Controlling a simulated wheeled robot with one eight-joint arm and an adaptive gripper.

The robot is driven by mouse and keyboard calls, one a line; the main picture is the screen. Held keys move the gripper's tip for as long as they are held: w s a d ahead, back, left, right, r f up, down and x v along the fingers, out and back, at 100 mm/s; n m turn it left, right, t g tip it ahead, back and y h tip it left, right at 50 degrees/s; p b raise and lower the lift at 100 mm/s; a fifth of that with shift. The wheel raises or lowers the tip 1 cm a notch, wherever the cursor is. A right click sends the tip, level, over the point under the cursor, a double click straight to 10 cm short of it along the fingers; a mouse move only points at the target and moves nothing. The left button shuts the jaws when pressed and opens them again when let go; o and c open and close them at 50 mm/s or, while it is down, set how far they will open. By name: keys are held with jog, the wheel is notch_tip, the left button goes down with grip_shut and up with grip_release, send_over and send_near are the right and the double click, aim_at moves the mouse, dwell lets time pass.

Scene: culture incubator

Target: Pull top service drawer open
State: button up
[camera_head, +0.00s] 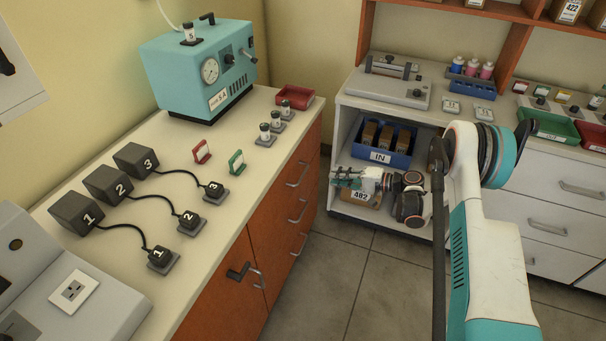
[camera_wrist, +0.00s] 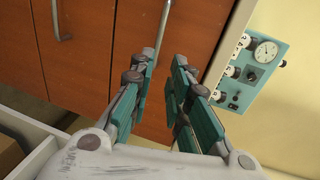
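The orange-brown drawer cabinet stands under the left counter. Its top service drawer (camera_head: 306,157) is closed, flush with the fronts below, and has a silver bar handle (camera_head: 297,175). My gripper (camera_head: 334,177) is right of the drawer fronts in the head view and points left toward them. In the wrist view my gripper (camera_wrist: 166,62) has its two teal-padded fingers apart with nothing between the pads. A drawer handle (camera_wrist: 164,25), apparently the top one, shows just beyond the fingertips, in line with the gap. Whether a finger touches it I cannot tell.
A lower drawer handle (camera_wrist: 61,20) is at left in the wrist view. A teal gauge machine (camera_head: 205,72) and a red tray (camera_head: 295,98) stand on the counter. An open shelf with a blue IN bin (camera_head: 382,157) is behind my gripper. The floor (camera_head: 345,275) below is clear.

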aim_at(303, 173)
jog(key=shift+b+x, duration=2.1)
jog(key=shift+x, duration=4.85)
jog(key=shift+f, duration=0.1)
grip_shut()
